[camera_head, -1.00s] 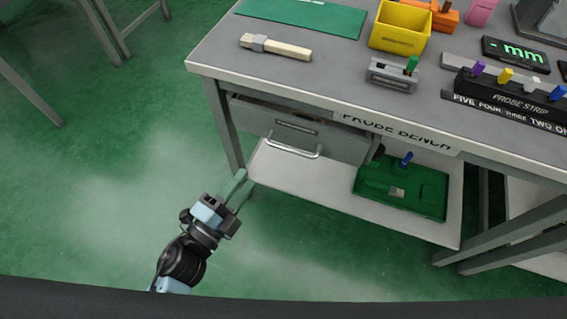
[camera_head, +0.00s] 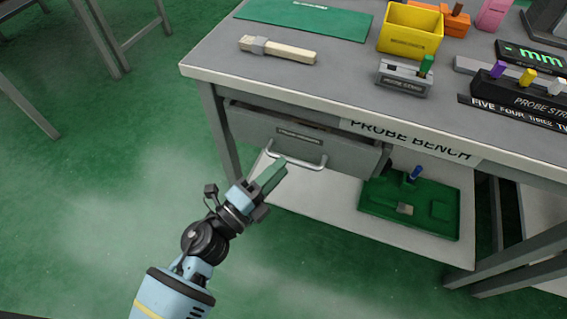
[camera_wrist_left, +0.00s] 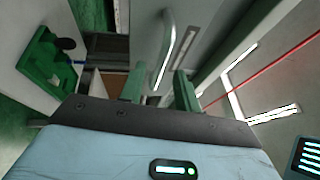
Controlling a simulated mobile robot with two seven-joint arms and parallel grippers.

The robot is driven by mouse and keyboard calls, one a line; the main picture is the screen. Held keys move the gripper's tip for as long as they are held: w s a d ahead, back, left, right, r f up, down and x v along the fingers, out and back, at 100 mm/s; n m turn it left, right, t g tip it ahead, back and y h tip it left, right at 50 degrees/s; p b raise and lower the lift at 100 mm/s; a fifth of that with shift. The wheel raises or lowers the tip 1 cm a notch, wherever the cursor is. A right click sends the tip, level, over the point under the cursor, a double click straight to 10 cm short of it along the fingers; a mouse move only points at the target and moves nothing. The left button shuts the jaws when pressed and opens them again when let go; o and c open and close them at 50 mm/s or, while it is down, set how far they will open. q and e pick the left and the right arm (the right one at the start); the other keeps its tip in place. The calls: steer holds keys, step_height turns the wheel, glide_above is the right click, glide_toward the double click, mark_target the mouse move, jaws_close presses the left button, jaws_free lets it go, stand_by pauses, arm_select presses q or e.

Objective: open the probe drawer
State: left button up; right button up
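The probe drawer (camera_head: 345,154) is a grey front under the bench top, with a pale bar handle (camera_head: 297,163). A narrow dark gap with some brown shows above its front. My left gripper (camera_head: 273,177) is just in front of and below the handle's left part. In the left wrist view, its two green fingers (camera_wrist_left: 160,84) stand apart. The handle (camera_wrist_left: 176,45) lies ahead, its near end lining up with the space between them; I cannot tell whether it is inside the grasp. My right gripper is out of view.
The bench top (camera_head: 235,62) overhangs the drawer, and a bench leg (camera_head: 219,135) stands to its left. A lower shelf (camera_head: 320,200) carries a green tray (camera_head: 440,212) at the right. Open green floor lies left of the bench.

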arm_select(q)
steer(key=shift+x, duration=1.25)
jaws_close()
